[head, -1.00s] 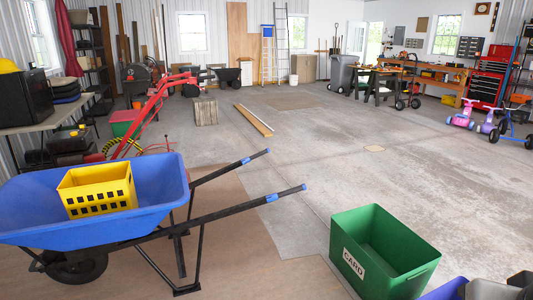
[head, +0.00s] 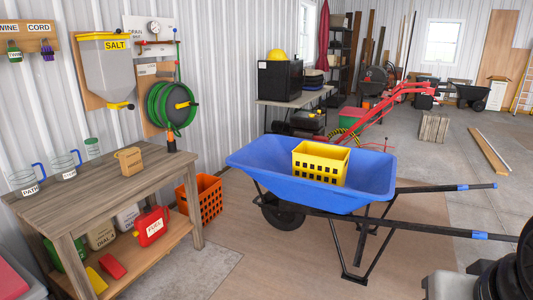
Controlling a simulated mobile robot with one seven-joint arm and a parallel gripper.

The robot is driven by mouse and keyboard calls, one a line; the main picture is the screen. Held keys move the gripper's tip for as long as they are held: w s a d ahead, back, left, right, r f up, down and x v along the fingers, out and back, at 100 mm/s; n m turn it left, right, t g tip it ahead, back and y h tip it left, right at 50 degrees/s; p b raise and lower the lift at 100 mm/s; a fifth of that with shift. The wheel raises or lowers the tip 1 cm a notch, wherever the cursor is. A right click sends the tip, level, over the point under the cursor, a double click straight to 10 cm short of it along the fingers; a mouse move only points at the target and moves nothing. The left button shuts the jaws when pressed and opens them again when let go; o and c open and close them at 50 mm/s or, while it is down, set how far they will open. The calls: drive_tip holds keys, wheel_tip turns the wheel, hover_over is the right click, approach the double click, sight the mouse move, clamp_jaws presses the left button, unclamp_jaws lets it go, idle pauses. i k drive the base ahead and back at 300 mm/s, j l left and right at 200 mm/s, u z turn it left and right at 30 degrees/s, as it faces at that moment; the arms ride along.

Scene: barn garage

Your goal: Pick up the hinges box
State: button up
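No box that I can read as the hinges box shows clearly. A small tan box (head: 130,160) stands on top of the wooden workbench (head: 95,180) at the left. It has dark lettering on its front, too small to read. It is near the bench's right end, apart from the glass mugs. My gripper is not in view; only grey and black parts that seem to be my own body show at the lower right corner.
Blue-handled glass mugs (head: 66,166) stand on the bench. A red can (head: 151,226) and jugs sit on its lower shelf. An orange crate (head: 200,199) is beside it. A blue wheelbarrow (head: 375,178) holds a yellow crate (head: 320,163). Floor before the bench is clear.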

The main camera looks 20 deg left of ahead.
sight(131, 162)
drive_tip(key=u, duration=1.65)
